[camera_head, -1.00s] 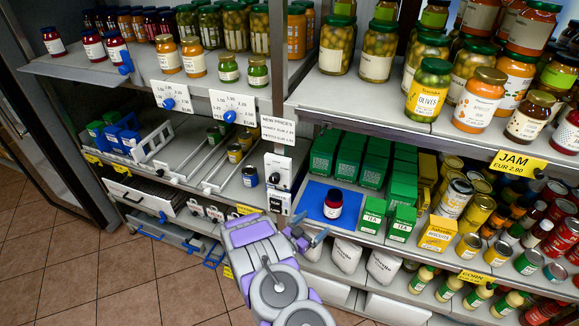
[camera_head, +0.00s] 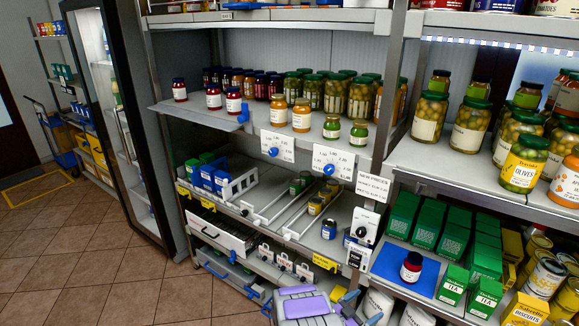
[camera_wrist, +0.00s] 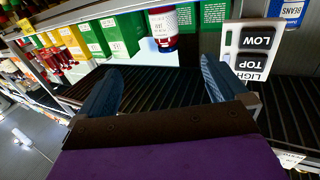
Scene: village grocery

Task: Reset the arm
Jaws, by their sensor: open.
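My gripper (camera_head: 361,307) is low in the head view, in front of the shelves, with its two blue fingers apart. In the wrist view my gripper (camera_wrist: 162,66) is open with nothing between the fingers. A dark red jar (camera_head: 411,266) stands on a blue mat (camera_head: 392,274) on the middle shelf, apart from my gripper. The jar also shows beyond the fingers in the wrist view (camera_wrist: 163,24). Most of my arm is cut off by the bottom edge of the head view.
Green tea boxes (camera_head: 453,285) stand right of the mat. A control panel (camera_head: 362,232) is fixed on the post at its left. Tiled floor (camera_head: 90,250) lies open at left.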

